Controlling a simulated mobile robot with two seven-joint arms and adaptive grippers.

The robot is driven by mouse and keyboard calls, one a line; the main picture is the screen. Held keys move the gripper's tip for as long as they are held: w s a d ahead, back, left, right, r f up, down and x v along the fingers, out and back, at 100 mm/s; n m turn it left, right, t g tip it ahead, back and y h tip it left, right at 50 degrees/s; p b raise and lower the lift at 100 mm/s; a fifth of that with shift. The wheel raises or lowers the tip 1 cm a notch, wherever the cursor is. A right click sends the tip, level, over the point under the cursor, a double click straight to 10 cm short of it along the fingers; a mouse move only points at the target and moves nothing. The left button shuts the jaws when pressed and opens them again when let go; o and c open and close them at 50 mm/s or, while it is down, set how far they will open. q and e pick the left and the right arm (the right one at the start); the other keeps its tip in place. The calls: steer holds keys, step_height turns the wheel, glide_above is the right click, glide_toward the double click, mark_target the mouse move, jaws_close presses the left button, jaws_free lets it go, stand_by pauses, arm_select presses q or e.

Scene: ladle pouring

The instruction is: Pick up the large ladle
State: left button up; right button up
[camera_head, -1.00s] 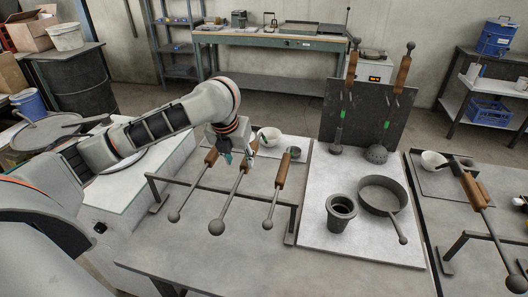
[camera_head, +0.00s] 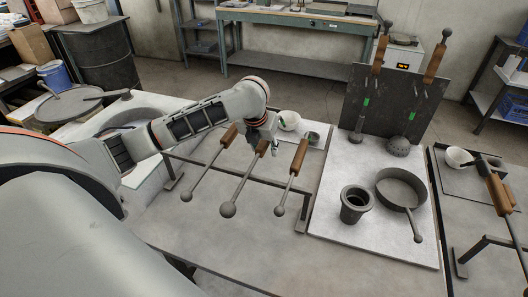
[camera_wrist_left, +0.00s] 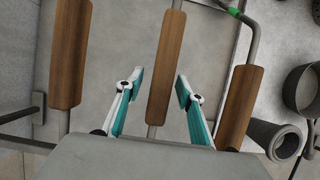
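Three long tools with wooden handles and dark balls at their near ends lie across a low metal rack. The middle tool has the largest ball (camera_head: 228,210) and may be the large ladle; its wooden handle also shows in the left wrist view (camera_wrist_left: 165,68). My left gripper (camera_head: 268,145) is at this handle. In the left wrist view its two fingers (camera_wrist_left: 159,84) are apart, one on each side of the handle, with gaps showing. The far ends of the tools are partly hidden or unclear. My right gripper is in neither view.
The left tool (camera_head: 207,165) and right tool (camera_head: 292,178) flank the middle one. A light board (camera_head: 330,238) holds a dark cup (camera_head: 355,204) and a pan (camera_head: 402,190). A white bowl (camera_head: 289,120) stands behind the rack.

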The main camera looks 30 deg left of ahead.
arm_select(q)
jaws_close()
steer(key=shift+w+r, duration=0.1)
steer(key=shift+w, duration=0.05)
steer(key=shift+a+r, duration=0.1)
steer(key=shift+r, duration=0.05)
steer(key=shift+r, duration=0.25)
step_height(320, 180, up, 19)
steer(key=shift+r, duration=0.15)
stand_by(0.7)
